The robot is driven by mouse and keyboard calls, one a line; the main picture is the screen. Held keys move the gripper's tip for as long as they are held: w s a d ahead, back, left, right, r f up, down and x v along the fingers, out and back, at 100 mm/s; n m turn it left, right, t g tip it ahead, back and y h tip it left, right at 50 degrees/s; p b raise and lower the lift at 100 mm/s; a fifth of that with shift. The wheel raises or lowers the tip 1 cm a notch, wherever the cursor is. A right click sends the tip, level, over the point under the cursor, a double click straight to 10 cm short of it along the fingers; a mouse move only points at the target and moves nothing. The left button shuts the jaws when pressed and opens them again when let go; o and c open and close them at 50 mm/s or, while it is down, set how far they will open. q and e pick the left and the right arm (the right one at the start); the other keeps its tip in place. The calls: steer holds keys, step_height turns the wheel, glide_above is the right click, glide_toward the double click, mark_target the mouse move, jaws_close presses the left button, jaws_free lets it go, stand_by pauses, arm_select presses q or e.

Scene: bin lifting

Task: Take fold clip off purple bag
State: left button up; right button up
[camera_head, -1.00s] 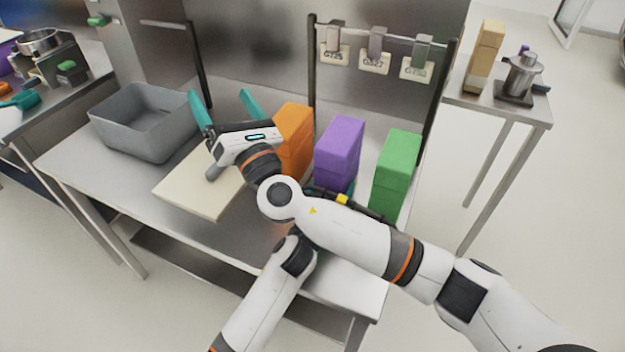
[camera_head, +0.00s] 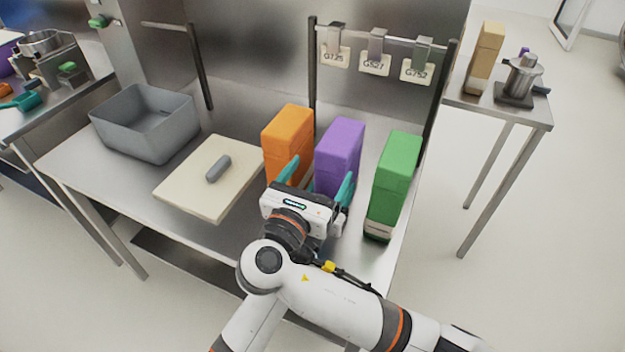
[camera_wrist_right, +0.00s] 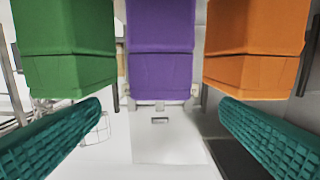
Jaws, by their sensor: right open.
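The purple bag (camera_head: 341,150) stands upright between the orange and green bags. It also shows in the centre of the right wrist view (camera_wrist_right: 160,50). My right gripper (camera_head: 322,168) is open in front of the purple bag, its teal fingers spread towards either side. In the right wrist view the fingers (camera_wrist_right: 160,102) are wide apart with nothing between the tips. I see no clip on the visible faces of the purple bag; its lower front is hidden by the gripper. A grey bar (camera_head: 218,168), possibly the fold clip, lies on the cream board. My left gripper is not in view.
The orange bag (camera_head: 288,135) and green bag (camera_head: 396,175) stand close on either side. The cream board (camera_head: 190,190) and a grey bin (camera_head: 150,140) are to the left. Tags hang from a rail (camera_head: 385,35) behind the bags.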

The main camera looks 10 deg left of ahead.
mark_target(338, 140)
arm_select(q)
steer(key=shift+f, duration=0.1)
arm_select(e)
steer(key=x, duration=1)
steer(key=shift+w, duration=0.1)
steer(key=c, duration=1.2)
steer(key=shift+o, duration=0.2)
steer(key=shift+r, duration=0.2)
steer(key=shift+r, duration=0.9)
steer(key=shift+r, duration=2)
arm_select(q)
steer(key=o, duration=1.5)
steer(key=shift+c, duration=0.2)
